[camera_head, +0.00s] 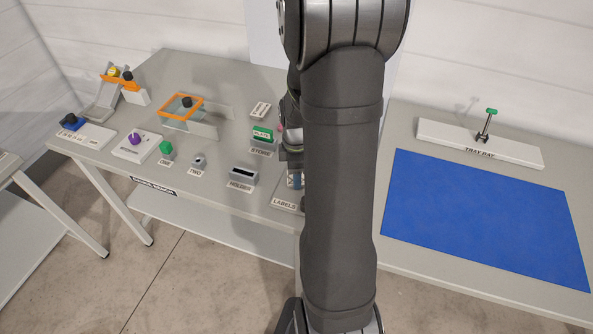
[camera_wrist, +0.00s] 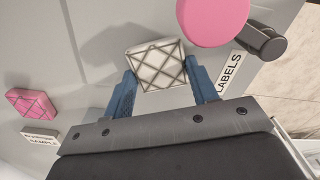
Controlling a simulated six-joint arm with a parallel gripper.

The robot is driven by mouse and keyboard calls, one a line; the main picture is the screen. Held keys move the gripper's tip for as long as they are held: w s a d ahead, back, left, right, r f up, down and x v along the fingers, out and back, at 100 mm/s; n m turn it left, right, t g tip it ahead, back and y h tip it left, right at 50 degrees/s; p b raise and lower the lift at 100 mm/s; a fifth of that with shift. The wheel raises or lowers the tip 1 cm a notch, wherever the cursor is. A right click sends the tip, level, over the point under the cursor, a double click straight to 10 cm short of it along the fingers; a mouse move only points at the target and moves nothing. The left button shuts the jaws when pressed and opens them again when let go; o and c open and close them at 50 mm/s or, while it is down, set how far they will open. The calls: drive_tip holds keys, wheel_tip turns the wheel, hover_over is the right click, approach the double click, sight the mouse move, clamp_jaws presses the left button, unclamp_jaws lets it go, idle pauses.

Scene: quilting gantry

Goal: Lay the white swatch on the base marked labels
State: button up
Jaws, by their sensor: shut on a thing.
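The white swatch (camera_wrist: 157,63), a pale block with dark crossed lines, sits between the two blue fingers of my gripper (camera_wrist: 160,72) in the wrist view. The fingers are shut on its sides. The base marked LABELS (camera_head: 286,203) is at the bench's front edge in the head view, partly hidden by my arm. Its label plate (camera_wrist: 230,73) shows just right of my gripper in the wrist view. My gripper is mostly hidden behind my arm in the head view. I cannot tell whether the swatch touches the base.
A pink round thing (camera_wrist: 217,20) and a dark cylinder (camera_wrist: 262,42) are close by the fingers. A pink swatch (camera_wrist: 31,103) lies at left. The holder (camera_head: 243,177) stands left of the labels base. A blue mat (camera_head: 485,215) lies clear at right.

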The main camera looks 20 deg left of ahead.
drive_tip(key=o, duration=0.9)
drive_tip(key=shift+f, duration=0.1)
drive_tip(key=shift+o, duration=0.2)
wheel_tip(320, 180, up, 12)
wheel_tip(320, 180, down, 12)
drive_tip(key=shift+r, duration=1.85)
